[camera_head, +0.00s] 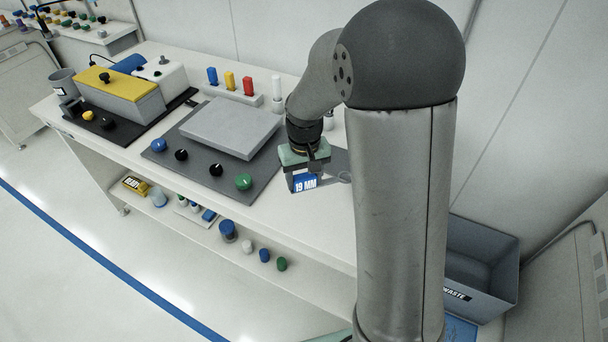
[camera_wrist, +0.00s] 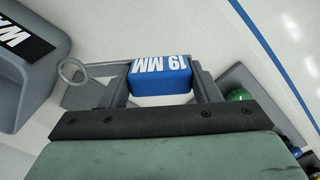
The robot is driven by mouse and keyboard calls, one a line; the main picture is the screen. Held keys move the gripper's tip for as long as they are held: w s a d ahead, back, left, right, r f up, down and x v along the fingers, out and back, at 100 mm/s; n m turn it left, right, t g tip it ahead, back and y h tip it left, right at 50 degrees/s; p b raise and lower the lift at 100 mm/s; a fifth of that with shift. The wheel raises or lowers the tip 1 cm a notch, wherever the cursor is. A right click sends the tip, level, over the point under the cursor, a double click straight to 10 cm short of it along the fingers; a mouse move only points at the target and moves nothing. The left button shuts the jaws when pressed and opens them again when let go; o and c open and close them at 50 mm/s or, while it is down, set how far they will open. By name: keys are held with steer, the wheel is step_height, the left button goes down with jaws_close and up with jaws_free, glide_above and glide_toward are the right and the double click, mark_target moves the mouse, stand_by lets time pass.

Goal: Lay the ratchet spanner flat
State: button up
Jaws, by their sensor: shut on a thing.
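The ratchet spanner has a blue block marked "19 MM" (camera_head: 306,183) and a thin grey shank ending in a ring. My gripper (camera_head: 304,170) points down over the white bench and is shut on the blue block. In the wrist view the blue block (camera_wrist: 160,76) sits between the two dark fingers, and the ring sticks out to the left. In the head view the ring shows just right of my gripper, low near the bench top. I cannot tell whether the spanner touches the bench.
A dark panel (camera_head: 262,178) with coloured knobs and a raised grey plate (camera_head: 229,127) lies left of my gripper. A rack with coloured pegs (camera_head: 262,98) stands behind. A grey waste bin (camera_head: 490,262) is at the lower right.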

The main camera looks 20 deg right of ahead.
mark_target(305, 190)
steer(key=shift+f+b, duration=1.9)
steer(key=shift+f, duration=0.5)
steer(key=shift+f, duration=0.15)
steer(key=shift+f+b, duration=0.85)
steer(key=shift+f, duration=0.1)
steer(key=shift+f+b, duration=0.4)
steer(key=o, duration=1.2)
